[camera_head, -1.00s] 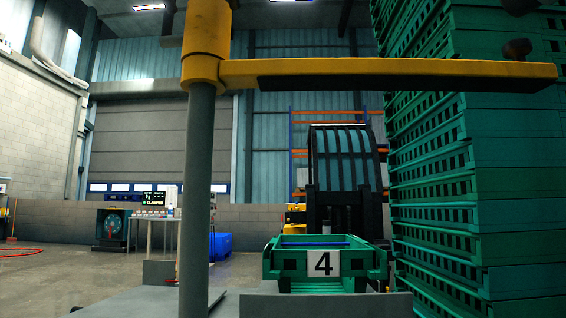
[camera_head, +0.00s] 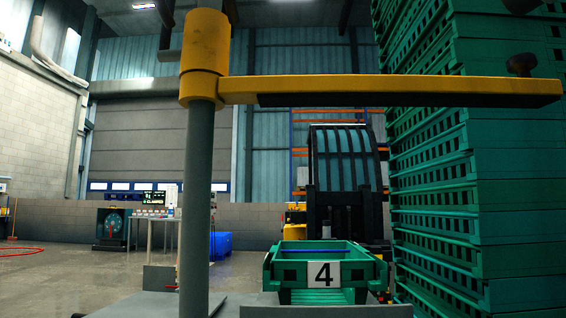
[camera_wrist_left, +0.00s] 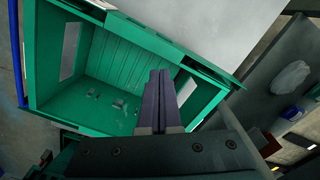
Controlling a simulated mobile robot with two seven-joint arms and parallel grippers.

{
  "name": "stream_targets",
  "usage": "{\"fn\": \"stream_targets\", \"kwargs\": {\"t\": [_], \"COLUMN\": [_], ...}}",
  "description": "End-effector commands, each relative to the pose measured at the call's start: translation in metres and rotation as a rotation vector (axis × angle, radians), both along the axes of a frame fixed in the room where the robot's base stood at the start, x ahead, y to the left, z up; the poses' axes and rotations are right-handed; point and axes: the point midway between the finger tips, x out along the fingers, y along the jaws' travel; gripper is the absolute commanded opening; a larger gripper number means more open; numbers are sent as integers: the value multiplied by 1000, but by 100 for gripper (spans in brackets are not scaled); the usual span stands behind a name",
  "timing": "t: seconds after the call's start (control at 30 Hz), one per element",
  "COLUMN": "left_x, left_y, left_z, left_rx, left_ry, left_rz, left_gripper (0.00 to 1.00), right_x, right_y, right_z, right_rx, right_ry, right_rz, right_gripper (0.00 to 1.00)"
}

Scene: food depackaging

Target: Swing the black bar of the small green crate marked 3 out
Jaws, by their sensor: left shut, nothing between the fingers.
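No crate marked 3 can be read in these views. In the head view a green crate (camera_head: 323,253) with a white label marked 4 stands low in the middle, its inside visible. In the left wrist view an open green crate (camera_wrist_left: 122,65) lies below my left gripper (camera_wrist_left: 160,76). Its number cannot be read, and I cannot tell which crate it is. No black bar can be made out clearly on it. The left gripper's dark fingers are shut together with nothing between them, in front of the crate's inside. My right gripper is not in view.
A grey post with a yellow beam (camera_head: 400,86) crosses the head view. A tall stack of green crates (camera_head: 500,200) fills the right side. A blue bar (camera_wrist_left: 18,55) edges the left wrist view. Open floor (camera_head: 60,275) lies at the left.

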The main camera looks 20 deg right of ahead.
Motion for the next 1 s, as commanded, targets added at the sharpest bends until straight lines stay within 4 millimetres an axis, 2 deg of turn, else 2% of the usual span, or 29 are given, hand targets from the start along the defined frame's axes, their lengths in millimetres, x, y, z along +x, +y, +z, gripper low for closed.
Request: {"fn": "stream_targets", "kwargs": {"t": [0.5, 1.0], "left_x": [0, 2], "left_y": [0, -1], "left_z": [-23, -23], "left_rx": [0, 0], "left_ry": [1, 0], "left_rz": [0, 0], "left_gripper": [0, 0], "right_x": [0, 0], "right_y": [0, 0], "right_z": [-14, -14], "right_rx": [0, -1], "right_ry": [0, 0], "right_rz": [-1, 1], "right_gripper": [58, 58]}}
